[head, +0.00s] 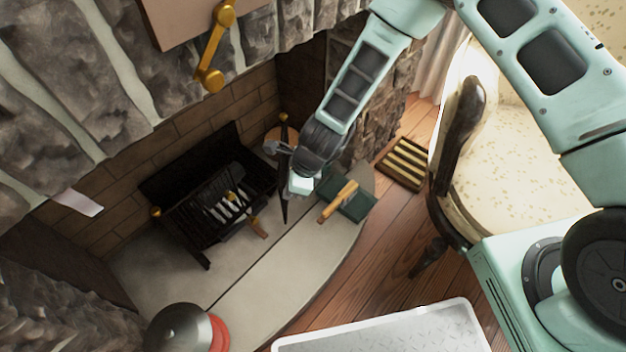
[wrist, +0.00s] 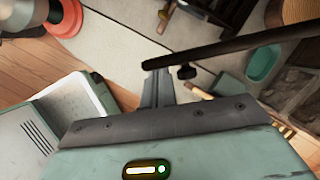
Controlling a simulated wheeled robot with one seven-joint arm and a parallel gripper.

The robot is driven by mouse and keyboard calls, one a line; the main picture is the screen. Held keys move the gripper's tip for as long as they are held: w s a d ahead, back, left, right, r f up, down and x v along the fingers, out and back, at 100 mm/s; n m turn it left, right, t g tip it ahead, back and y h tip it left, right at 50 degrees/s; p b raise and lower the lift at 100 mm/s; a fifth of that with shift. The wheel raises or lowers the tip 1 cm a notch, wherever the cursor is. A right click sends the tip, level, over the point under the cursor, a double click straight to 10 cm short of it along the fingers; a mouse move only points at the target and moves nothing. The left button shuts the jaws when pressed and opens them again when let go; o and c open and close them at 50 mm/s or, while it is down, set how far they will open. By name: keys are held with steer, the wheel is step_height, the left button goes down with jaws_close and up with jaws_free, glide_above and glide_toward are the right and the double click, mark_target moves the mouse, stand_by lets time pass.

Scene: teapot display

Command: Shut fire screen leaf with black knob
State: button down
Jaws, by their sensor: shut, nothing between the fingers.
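The fire screen leaf (wrist: 235,46) shows nearly edge-on in the wrist view as a long dark bar, with a small black knob (wrist: 186,72) on its near side. In the head view the dark narrow strip (head: 284,200) just left of my gripper (head: 300,184) looks like this leaf, partly hidden by my wrist. In the wrist view my gripper (wrist: 157,90) is shut and empty. Its fingertips are at the leaf's left end, left of the knob; I cannot tell whether they touch it.
A black grate (head: 215,200) stands in the brick fireplace to the left. A green box (head: 352,204) with a wooden-handled tool (head: 338,200) lies right of my gripper. A cream chair (head: 500,165) stands at right. A white tray (head: 385,325) and a silver-and-red object (head: 182,328) are in front. The pale hearth between is clear.

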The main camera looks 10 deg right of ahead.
steer(key=w+a+m+t+h+p, duration=0.1)
steer(key=w+a+m, duration=0.3)
steer(key=a, duration=0.6)
steer(key=shift+a+m+t+p, duration=0.15)
steer(key=shift+m+t+p, duration=0.35)
steer(key=shift+m, duration=0.8)
